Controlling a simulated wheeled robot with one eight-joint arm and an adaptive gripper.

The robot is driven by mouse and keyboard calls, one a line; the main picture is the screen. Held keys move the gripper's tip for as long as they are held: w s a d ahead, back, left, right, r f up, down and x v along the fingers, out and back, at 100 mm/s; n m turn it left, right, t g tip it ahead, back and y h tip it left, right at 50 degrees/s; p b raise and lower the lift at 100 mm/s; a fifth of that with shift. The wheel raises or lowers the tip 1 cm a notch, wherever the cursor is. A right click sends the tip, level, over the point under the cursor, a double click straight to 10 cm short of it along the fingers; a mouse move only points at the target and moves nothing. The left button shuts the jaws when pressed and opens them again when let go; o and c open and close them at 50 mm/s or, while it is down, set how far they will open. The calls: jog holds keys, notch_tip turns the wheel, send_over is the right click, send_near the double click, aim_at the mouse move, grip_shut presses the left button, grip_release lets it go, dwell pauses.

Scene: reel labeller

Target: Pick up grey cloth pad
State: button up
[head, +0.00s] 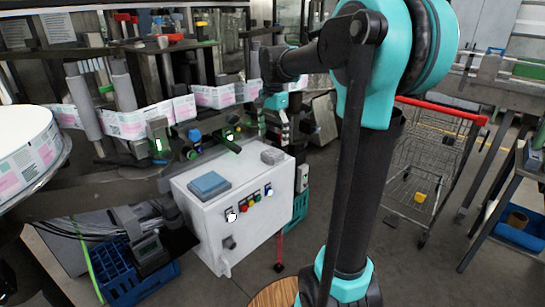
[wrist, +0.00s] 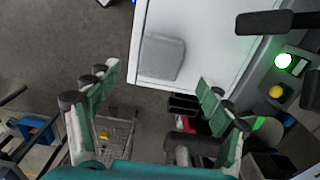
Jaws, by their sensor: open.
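The grey cloth pad (head: 272,156) lies flat on top of the white control box (head: 236,211), near its far right corner. In the wrist view the grey pad (wrist: 162,57) shows whole, as a rounded square close to the box's edge. My gripper (wrist: 158,76) is open and empty, with its green-padded fingers wide apart on either side of the pad in the picture. In the head view my gripper (head: 281,128) hangs above the pad, apart from it. No contact shows in either view.
A blue pad (head: 209,185) lies on the same box top, to the left. Labelling machinery (head: 160,140) with a printed label web stands behind and left. A wire shopping cart (head: 425,165) stands on the right, and a blue crate (head: 138,284) sits low at left. Floor between is open.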

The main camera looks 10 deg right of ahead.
aim_at(273, 151)
jog(key=shift+f, duration=3.35)
jog(key=shift+c, duration=0.3)
jog(key=c, duration=1.1)
jog(key=shift+r, duration=0.15)
notch_tip(273, 151, up, 20)
jog(key=shift+f, duration=0.1)
